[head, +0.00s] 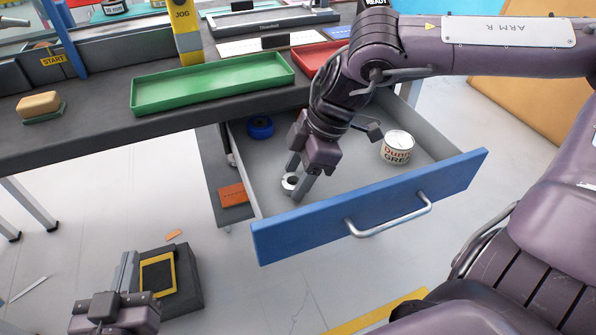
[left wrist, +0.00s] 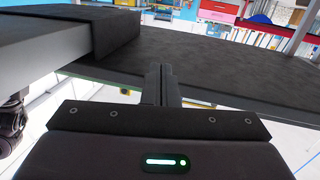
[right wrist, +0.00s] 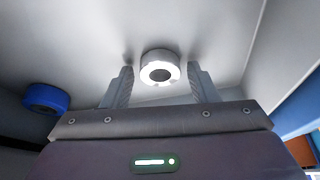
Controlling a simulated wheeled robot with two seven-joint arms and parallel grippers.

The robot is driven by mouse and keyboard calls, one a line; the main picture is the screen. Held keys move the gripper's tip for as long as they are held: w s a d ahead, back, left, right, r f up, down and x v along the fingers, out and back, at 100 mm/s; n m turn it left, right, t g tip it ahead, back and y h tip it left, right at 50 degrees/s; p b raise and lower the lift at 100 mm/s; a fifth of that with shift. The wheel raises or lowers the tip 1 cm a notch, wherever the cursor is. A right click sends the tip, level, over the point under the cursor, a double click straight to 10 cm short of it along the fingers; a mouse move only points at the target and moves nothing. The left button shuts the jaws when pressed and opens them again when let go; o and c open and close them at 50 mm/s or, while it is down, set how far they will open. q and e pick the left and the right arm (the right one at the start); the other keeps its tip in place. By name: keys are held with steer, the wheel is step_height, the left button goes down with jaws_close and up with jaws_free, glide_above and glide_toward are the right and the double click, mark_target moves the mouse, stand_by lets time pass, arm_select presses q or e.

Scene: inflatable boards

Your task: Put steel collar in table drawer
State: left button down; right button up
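The steel collar (head: 289,181) is a small bright ring lying on the floor of the open table drawer (head: 367,212), near its left side. It also shows in the right wrist view (right wrist: 160,54), just beyond and between the fingertips. My right gripper (head: 298,188) reaches down into the drawer at the collar. Its two fingers (right wrist: 161,83) stand apart with nothing held between them. My left gripper (head: 127,262) is outside the drawer at the lower left, away from the collar. Its fingers (left wrist: 162,75) are together and hold nothing visible.
A blue ring (head: 260,127) and a labelled tin (head: 397,147) are in the drawer. The blue drawer front has a metal handle (head: 388,216). A green tray (head: 212,83), a red tray (head: 313,60) and a tan block on a green base (head: 39,104) are on the table.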

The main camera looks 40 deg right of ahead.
steer(key=shift+o, duration=0.4)
steer(key=shift+r, duration=0.1)
steer(key=p+v, duration=0.2)
steer(key=v, duration=0.3)
steer(key=shift+r, duration=0.1)
arm_select(q)
steer(key=s+a+f+g+y+p, duration=0.1)
steer(key=s+f+g+y, duration=0.1)
steer(key=s+f+g, duration=0.3)
steer(key=s+a+f+g+y, duration=0.2)
steer(key=s+f+g, duration=0.4)
steer(key=f, duration=0.6)
steer(key=shift+s+a+f+p, duration=0.25)
steer(key=shift+s+a+p, duration=0.1)
steer(key=shift+s, duration=0.1)
arm_select(e)
steer(key=v, duration=0.7)
